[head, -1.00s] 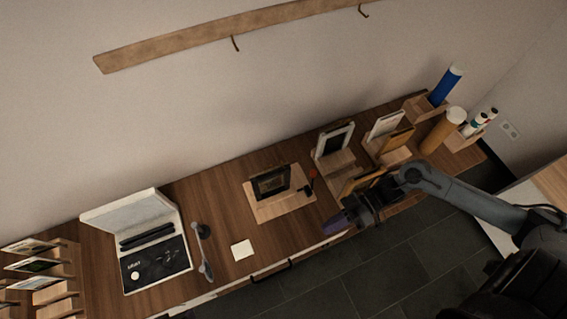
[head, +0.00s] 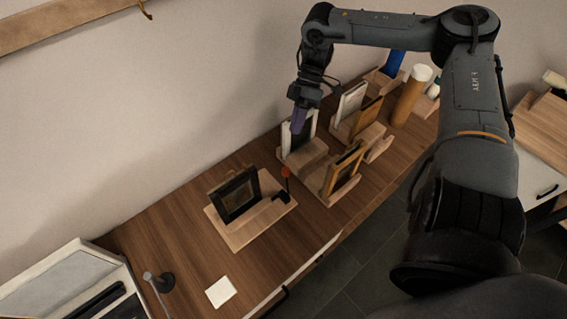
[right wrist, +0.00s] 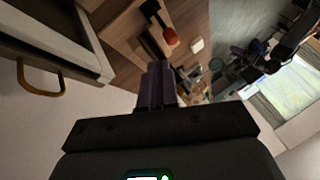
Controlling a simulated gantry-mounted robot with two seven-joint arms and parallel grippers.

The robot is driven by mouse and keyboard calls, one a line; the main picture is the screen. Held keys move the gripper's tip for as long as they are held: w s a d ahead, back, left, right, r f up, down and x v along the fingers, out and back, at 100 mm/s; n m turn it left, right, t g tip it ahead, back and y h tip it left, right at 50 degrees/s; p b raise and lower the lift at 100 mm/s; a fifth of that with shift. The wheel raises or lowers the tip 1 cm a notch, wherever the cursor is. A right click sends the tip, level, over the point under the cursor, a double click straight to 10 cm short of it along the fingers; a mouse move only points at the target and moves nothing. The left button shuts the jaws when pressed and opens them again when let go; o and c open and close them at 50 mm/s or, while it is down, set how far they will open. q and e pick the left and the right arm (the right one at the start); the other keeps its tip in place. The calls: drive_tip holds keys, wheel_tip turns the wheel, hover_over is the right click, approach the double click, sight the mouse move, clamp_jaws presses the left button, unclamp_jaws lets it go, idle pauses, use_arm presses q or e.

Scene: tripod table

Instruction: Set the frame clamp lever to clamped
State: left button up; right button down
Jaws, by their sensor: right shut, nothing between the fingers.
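The clamp lever, with a red-orange knob (head: 286,172) on a thin stem, stands up from a black base (head: 283,196) at the right side of a light wooden stand (head: 243,235). A dark picture frame (head: 235,196) stands upright on that stand. In the right wrist view the red knob (right wrist: 170,37) shows just beyond the fingertips. My right gripper (head: 298,122) points down, shut and empty, above and behind the lever, in front of a white frame (head: 312,124). Its purple fingers (right wrist: 158,82) are together. I cannot tell the lever's exact setting. My left gripper is not in view.
Wooden holders with frames (head: 345,170) and an orange tube (head: 410,97) crowd the table right of the stand. Table between is clear.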

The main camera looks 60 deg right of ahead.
drive_tip(key=shift+w+f, duration=0.1)
drive_tip(key=shift+f, duration=0.05)
idle(0.3)
drive_tip(key=b+x, duration=0.2)
drive_tip(key=x, duration=0.8)
drive_tip(key=shift+w, duration=0.1)
